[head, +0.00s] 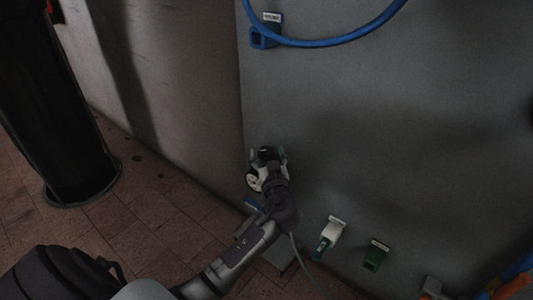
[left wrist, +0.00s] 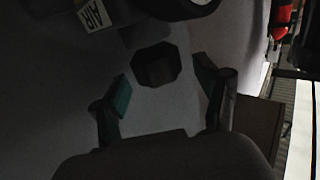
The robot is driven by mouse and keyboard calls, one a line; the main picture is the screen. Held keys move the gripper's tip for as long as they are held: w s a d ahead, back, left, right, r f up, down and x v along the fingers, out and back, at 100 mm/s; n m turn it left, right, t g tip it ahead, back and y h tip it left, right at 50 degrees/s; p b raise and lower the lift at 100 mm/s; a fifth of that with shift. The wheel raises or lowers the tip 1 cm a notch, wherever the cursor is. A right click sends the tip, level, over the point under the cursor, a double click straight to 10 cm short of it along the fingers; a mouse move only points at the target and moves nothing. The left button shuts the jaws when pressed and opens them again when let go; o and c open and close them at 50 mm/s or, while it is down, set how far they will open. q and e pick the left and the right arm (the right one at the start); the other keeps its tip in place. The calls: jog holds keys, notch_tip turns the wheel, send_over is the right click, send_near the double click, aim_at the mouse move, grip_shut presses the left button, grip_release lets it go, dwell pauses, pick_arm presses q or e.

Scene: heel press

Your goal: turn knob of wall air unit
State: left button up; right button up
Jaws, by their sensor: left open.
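The wall air unit (head: 254,181) is on the grey wall panel, mostly hidden behind my left gripper (head: 268,160). Its round pale gauge shows at the gripper's left side. In the left wrist view, the dark, many-sided knob (left wrist: 156,67) of the unit lies between the tips of my open left gripper (left wrist: 163,84), with gaps visible on both sides. The fingers have teal pads. An "AIR" label (left wrist: 97,15) and part of the dark round gauge rim (left wrist: 190,4) show above the knob. I cannot tell how deep the fingers are around it. My right gripper is not recognisable.
A blue hose (head: 330,43) and blue fitting (head: 263,38) are above on the panel. White (head: 332,231) and green (head: 376,255) fittings are low to the right. A dark column (head: 60,100) stands on the tiled floor at left. The panel between is bare.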

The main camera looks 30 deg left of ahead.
pick_arm(q)
jog(key=shift+x, duration=0.95)
jog(key=shift+c, duration=0.2)
jog(key=c, duration=1.1)
jog(key=shift+c, duration=0.2)
